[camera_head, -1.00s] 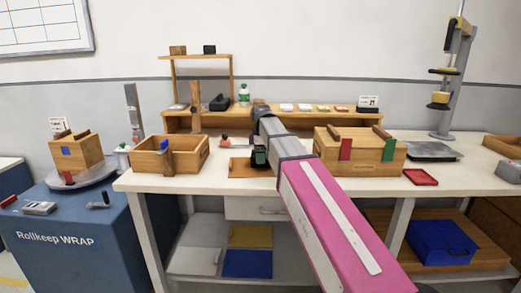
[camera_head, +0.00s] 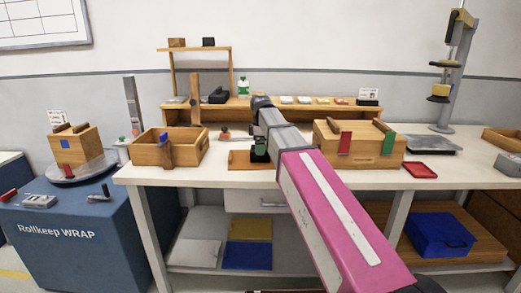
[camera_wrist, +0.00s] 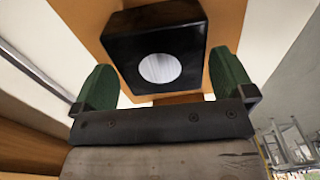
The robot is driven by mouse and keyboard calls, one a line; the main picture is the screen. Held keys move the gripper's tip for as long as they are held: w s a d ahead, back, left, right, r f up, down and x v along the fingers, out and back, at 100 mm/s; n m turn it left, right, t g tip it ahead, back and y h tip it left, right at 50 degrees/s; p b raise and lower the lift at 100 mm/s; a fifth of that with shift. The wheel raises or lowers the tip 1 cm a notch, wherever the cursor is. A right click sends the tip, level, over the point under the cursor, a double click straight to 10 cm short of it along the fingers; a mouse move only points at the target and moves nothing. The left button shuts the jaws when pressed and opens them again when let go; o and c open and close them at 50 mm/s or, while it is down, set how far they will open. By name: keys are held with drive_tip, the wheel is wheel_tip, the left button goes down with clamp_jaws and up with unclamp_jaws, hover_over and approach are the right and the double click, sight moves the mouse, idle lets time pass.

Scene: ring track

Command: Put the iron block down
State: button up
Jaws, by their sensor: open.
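A dark block with a round pale face (camera_wrist: 160,68), which looks like the iron block, sits between the two green fingers of my gripper in the wrist view. My gripper (camera_head: 259,152) is open, with a finger on either side of the block. In the head view it is low over a small wooden board (camera_head: 240,160) on the white workbench. The block is hard to pick out there among the dark fingers. Wood also shows behind the block in the wrist view, but I cannot tell whether the block touches it.
An open wooden box (camera_head: 150,153) stands left of the board. A wooden box with red and green tabs (camera_head: 370,152) stands to the right, near a red tray (camera_head: 420,170). A wooden shelf (camera_head: 300,115) runs behind. Bare white bench (camera_head: 225,180) lies in front.

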wheel_tip(320, 180, up, 11)
drive_tip(key=shift+f, duration=0.15)
drive_tip(key=shift+s, duration=0.1)
idle(0.4)
